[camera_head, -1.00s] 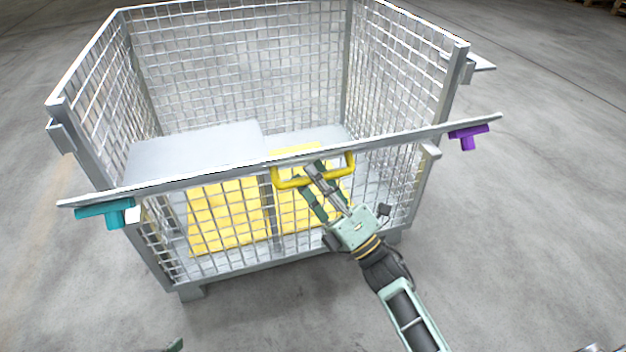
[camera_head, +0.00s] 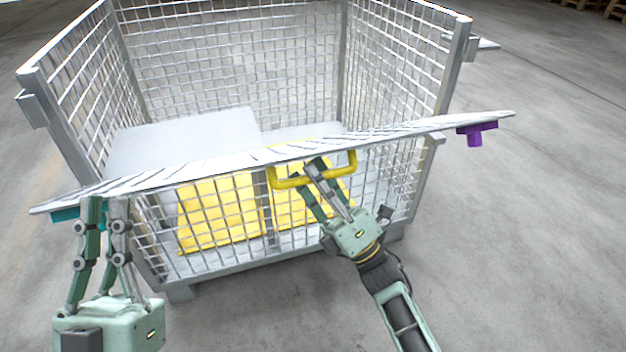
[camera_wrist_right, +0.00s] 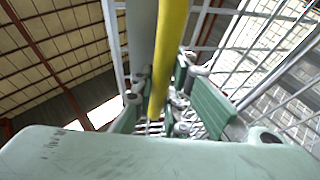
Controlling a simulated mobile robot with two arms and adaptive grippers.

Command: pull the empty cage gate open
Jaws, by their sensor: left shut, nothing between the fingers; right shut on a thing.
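The wire-mesh cage stands ahead, and its front gate (camera_head: 215,170) is tipped outward toward me, its top bar away from the corner posts. A yellow handle (camera_head: 291,184) is fixed below the gate's top bar. My right gripper (camera_head: 314,176) is shut on this handle; in the right wrist view the yellow handle (camera_wrist_right: 168,50) runs between the fingers. My left gripper (camera_head: 105,203) is shut and empty, at the left end of the gate in front of the teal latch (camera_head: 65,214), which it partly hides. A purple latch (camera_head: 476,133) sits at the gate's right end.
Inside the cage are a grey panel (camera_head: 185,140) and yellow panels (camera_head: 215,212) seen through the mesh. The concrete floor (camera_head: 530,250) around the cage is clear. Pallets (camera_head: 590,6) lie far off at the top right.

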